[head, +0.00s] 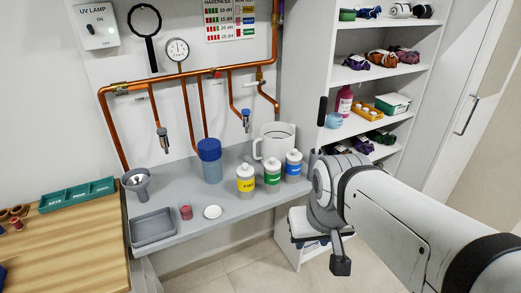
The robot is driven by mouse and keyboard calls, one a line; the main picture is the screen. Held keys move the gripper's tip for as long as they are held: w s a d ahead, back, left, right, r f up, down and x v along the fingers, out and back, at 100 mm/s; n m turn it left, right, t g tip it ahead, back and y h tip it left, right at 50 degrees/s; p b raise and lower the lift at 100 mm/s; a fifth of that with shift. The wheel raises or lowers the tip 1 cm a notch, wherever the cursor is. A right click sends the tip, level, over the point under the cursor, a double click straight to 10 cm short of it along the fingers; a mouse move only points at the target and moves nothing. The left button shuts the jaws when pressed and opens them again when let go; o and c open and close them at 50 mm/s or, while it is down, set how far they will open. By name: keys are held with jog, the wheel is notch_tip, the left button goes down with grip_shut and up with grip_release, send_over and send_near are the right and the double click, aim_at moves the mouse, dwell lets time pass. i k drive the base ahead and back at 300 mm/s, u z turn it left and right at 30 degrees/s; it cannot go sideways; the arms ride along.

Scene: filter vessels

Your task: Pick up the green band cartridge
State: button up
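The green band cartridge (272,173) is a white, bottle-like vessel with a green band and a grey cap. It stands upright on the grey bench (190,225), between the yellow band cartridge (246,181) on its left and the blue band cartridge (293,165) on its right. My arm reaches in from the right, and its wrist is to the right of the cartridges, apart from them in the picture. A dark end part of my gripper (340,265) hangs below the wrist. The fingers do not show clearly, so I cannot tell their opening.
A white jug (275,142) stands close behind the cartridges, and a blue-lidded container (210,160) to their left. A grey tray (152,229), a small red cup (186,212) and a white disc (212,212) lie further left. Copper pipes (189,115) run above. Shelves (385,75) rise at right.

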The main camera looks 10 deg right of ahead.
aim_at(272, 167)
jog(key=i, duration=0.85)
jog(key=u, duration=0.05)
